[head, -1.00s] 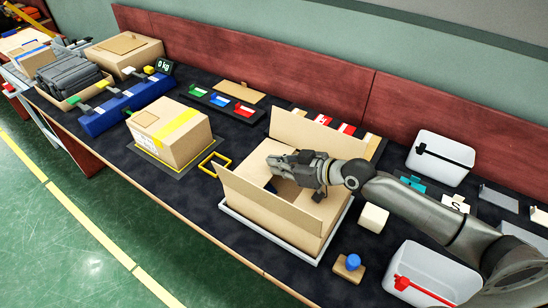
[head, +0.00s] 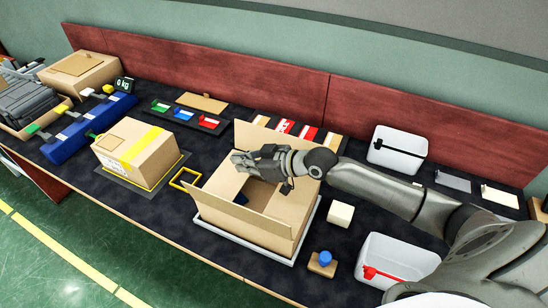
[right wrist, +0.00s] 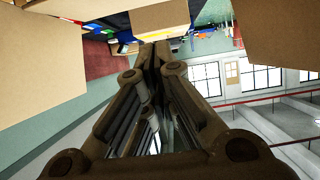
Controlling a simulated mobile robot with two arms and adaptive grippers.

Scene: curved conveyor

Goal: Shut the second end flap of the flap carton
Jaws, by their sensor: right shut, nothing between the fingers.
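The open flap carton (head: 235,232) stands on the table in the head view. Its long back flap (head: 262,145) and long front flap (head: 225,208) stand up. A tan panel at the left end (head: 222,180) lies inward and looks like a folded end flap. A dark gap shows near the middle, with something blue inside. My right gripper (head: 240,160) is shut and empty, over the carton near the back flap; contact cannot be told. The right end is partly hidden by my arm. In the right wrist view, the shut fingers (right wrist: 158,52) point between tan cardboard panels. My left gripper is out of view.
A taped box (head: 140,155) stands left of the carton, beside a yellow frame (head: 185,179). To the right are a white block (head: 340,214), a blue-knobbed block (head: 322,263) and two white bins (head: 398,150). A red wall panel (head: 240,80) runs behind.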

